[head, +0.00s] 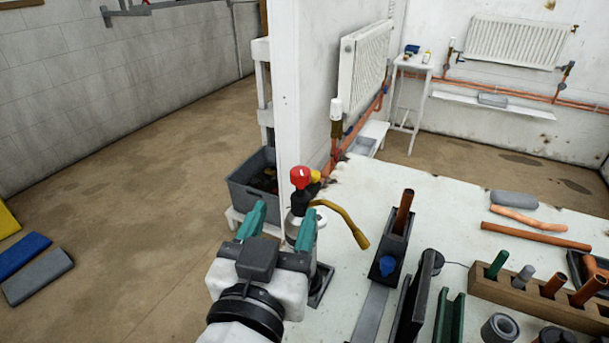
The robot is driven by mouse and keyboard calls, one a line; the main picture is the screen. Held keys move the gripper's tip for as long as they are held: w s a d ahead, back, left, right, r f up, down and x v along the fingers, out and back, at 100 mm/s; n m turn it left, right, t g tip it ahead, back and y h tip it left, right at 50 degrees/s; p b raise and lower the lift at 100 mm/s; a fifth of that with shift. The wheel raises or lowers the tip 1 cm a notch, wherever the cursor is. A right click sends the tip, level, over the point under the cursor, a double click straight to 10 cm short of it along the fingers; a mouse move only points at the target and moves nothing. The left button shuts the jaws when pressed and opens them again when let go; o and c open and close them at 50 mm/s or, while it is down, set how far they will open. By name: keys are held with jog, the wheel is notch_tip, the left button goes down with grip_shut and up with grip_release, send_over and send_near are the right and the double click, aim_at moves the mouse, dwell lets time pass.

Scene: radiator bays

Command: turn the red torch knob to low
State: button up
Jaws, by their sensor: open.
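The red torch knob (300,177) sits on top of the torch in the head view, with a small white mark on its face. The torch has a dark neck, a pale canister (292,226) and a brass burner tube (343,221) curving to the right. A yellow part (315,176) shows just behind the knob. My gripper (280,222) is open, with teal fingers pointing up and away. The fingers are in front of the torch in the picture, lower than the knob. The right finger hides part of the canister. I cannot tell whether the fingers touch the torch.
A white workbench (450,215) holds a vice-like block with a copper pipe (403,212), a blue knob (388,265) and a wooden rack (530,303). A white partition (300,90) rises behind the torch. A grey crate (240,188) stands left of it. Floor at left is mostly clear.

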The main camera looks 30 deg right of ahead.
aim_at(302, 179)
jog(key=p+x, duration=0.1)
jog(key=x, duration=1)
jog(key=shift+f, duration=0.1)
jog(key=shift+c, duration=0.4)
jog(key=c, duration=0.9)
jog(key=shift+o, duration=0.2)
jog(key=shift+d+n+t+y, duration=0.15)
jog(key=shift+n+t+y, duration=0.85)
jog(key=shift+y, duration=0.5)
jog(key=shift+n+t+y+p, duration=0.8)
jog(key=shift+n+y, duration=0.5)
jog(key=shift+y, duration=0.4)
jog(key=o, duration=0.9)
jog(key=shift+o, duration=0.2)
